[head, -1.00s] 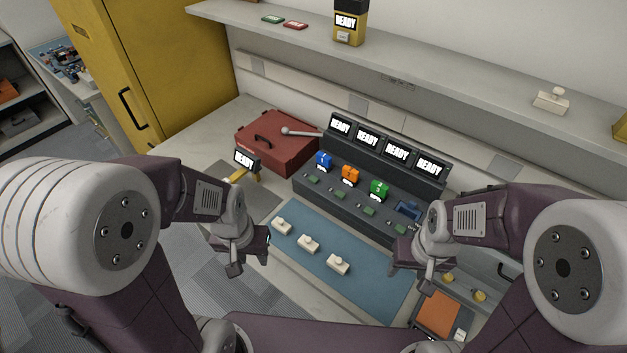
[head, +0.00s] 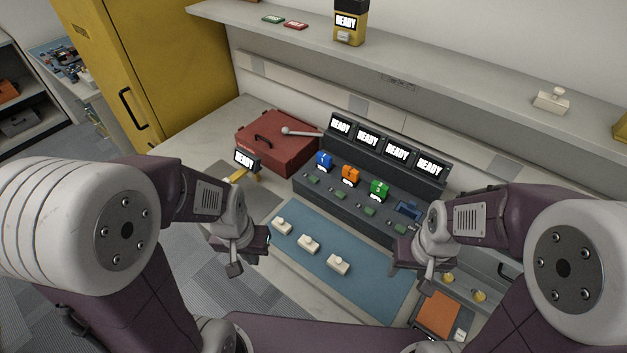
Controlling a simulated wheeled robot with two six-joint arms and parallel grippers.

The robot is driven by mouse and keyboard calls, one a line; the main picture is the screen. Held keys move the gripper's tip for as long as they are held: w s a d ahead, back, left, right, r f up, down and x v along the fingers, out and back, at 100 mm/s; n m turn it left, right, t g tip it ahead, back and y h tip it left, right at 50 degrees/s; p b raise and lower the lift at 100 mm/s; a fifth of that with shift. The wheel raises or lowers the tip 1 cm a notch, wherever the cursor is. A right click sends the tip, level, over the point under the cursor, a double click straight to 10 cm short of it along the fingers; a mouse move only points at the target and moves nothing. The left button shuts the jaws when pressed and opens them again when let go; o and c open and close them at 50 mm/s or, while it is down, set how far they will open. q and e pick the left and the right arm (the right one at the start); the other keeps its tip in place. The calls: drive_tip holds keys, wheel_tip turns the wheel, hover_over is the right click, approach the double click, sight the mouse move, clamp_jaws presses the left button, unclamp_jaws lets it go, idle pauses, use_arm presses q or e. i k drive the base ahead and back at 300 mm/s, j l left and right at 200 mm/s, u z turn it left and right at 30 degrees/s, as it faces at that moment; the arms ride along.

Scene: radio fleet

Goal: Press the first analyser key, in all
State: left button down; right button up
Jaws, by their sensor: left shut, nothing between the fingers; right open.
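The dark analyser console (head: 345,205) stands at the back of the bench, with several lit READY screens along its top. A blue radio (head: 324,161), an orange radio (head: 350,175) and a green radio (head: 379,190) sit in its bays; the rightmost bay holds no radio. Small green keys line its front ledge, the leftmost key (head: 313,180) below the blue radio. My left gripper (head: 236,267) is shut and empty, left of the blue mat and well apart from the keys. My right gripper (head: 425,279) is open and empty, at the mat's right, in front of the console's right end.
Three cream button blocks (head: 308,243) lie on the blue mat (head: 372,283). A red case (head: 277,142) and a small READY display on a yellow stand (head: 246,162) are left of the console. An orange-topped box (head: 438,313) is at lower right. A shelf (head: 430,75) overhangs the back.

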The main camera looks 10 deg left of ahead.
sight(315, 179)
drive_tip(key=i+j+z, duration=0.1)
drive_tip(key=j+z, duration=0.3)
drive_tip(key=i+j+z, duration=0.1)
drive_tip(key=z, duration=0.25)
drive_tip(key=j+z, duration=0.4)
